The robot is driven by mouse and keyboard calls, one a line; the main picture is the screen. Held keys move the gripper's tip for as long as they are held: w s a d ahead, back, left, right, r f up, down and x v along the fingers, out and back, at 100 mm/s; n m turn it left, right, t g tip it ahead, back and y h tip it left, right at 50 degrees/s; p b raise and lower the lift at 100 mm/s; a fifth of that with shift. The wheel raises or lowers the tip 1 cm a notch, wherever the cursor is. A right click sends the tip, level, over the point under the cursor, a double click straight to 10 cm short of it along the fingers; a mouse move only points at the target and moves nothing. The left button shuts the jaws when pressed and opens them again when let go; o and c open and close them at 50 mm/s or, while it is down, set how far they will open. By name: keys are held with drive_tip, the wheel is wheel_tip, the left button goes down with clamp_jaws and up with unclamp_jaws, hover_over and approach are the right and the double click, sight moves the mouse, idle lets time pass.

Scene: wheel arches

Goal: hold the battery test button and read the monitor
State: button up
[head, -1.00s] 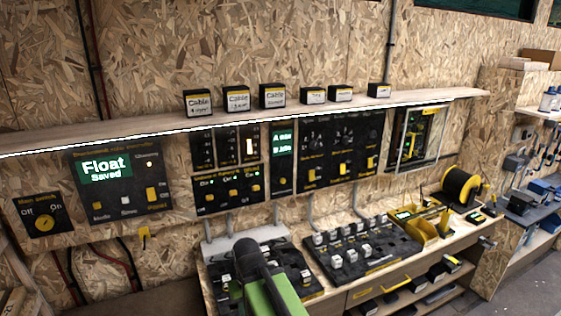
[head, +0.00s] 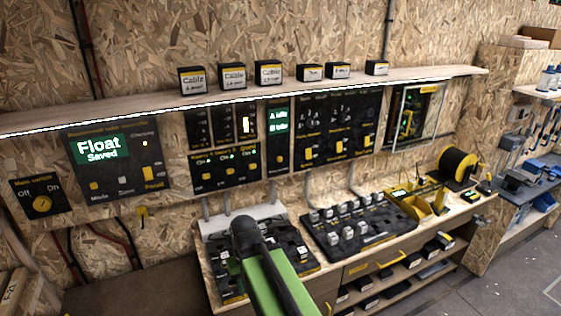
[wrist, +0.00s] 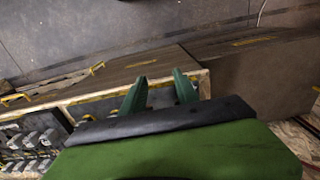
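A narrow black panel (head: 279,150) on the wall has a small green lit screen (head: 279,121) with two lines marked A and B. The words after the letters are too small to read surely. A small yellow button or switch (head: 279,158) shows below the screen. My gripper (wrist: 160,90) shows in the wrist view with its two green fingers apart and nothing between them. It points over the workbench, away from the wall panels. In the head view my green and black arm stands over the bench, below and in front of the narrow panel, and its fingertips cannot be made out.
A larger panel (head: 112,163) at left has a screen reading "Float Saved". A switch panel (head: 226,169) and a knob panel (head: 337,137) flank the narrow one. A shelf (head: 150,111) with labelled boxes runs above. The bench holds black boards (head: 350,247) and a yellow bin (head: 425,207).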

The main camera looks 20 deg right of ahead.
clamp_jaws()
idle(1.5)
